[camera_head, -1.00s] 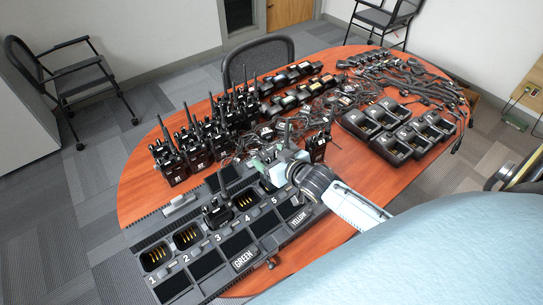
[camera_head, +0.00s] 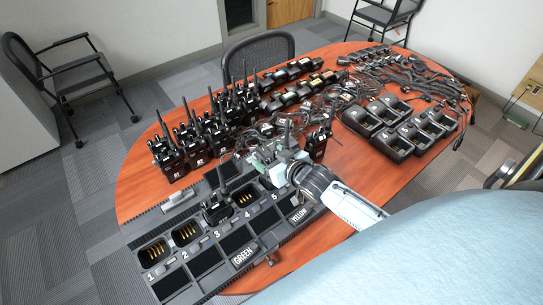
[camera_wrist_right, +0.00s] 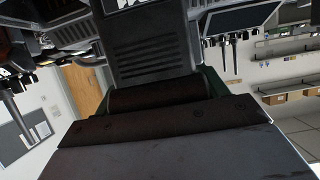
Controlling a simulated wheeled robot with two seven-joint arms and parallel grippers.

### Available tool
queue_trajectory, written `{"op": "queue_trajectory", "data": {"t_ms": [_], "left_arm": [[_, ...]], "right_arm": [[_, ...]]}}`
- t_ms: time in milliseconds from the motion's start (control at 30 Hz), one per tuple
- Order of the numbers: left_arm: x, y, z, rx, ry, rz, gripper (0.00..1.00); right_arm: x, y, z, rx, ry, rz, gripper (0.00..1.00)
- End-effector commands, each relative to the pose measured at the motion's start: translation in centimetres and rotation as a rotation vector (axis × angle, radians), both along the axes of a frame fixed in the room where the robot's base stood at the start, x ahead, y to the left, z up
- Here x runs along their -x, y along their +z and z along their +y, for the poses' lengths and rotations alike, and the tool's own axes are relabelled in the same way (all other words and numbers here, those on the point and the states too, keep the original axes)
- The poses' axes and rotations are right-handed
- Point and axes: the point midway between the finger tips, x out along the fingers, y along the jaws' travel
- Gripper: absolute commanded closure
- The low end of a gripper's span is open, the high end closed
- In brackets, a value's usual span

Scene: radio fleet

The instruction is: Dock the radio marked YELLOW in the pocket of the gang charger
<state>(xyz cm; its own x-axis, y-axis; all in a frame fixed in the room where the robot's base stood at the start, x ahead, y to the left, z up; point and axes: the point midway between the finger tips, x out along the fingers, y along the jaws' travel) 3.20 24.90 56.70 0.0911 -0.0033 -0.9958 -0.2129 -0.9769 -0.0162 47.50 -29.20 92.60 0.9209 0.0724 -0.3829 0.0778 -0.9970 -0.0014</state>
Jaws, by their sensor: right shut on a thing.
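The gang charger (camera_head: 175,287) lies along the near left of the table, with numbered pockets and tags reading GREEN (camera_head: 243,256) and YELLOW (camera_head: 298,215). Pockets 1 (camera_head: 153,252), 2 (camera_head: 186,233) and 4 (camera_head: 244,195) are empty and show gold contacts. A black radio (camera_head: 217,212) stands in pocket 3. My right gripper (camera_head: 276,158) is over the charger's far right end, by number 5, and hides that pocket. It is shut on a dark radio, whose ribbed body (camera_wrist_right: 153,45) fills the right wrist view. The held radio's marking is hidden. My left gripper is out of view.
Another black radio (camera_head: 317,145) stands just right of my right gripper. Several upright radios (camera_head: 171,163) line the table's left side. Tangled cables (camera_head: 345,92) and single chargers (camera_head: 387,140) cover the middle and right. Bare tabletop (camera_head: 350,170) shows right of the gripper.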

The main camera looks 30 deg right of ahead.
Motion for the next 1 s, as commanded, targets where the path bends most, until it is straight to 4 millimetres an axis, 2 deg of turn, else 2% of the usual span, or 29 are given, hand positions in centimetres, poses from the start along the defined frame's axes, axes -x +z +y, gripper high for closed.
{"op": "queue_trajectory", "data": {"t_ms": [967, 1000], "left_arm": [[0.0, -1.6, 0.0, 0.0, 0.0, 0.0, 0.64], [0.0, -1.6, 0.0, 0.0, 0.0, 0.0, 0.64]], "right_arm": [[-0.1, -2.3, 0.0, 0.0, 0.0, -0.004, 0.63], [-0.1, -2.3, 0.0, 0.0, 0.0, -0.004, 0.25]]}}
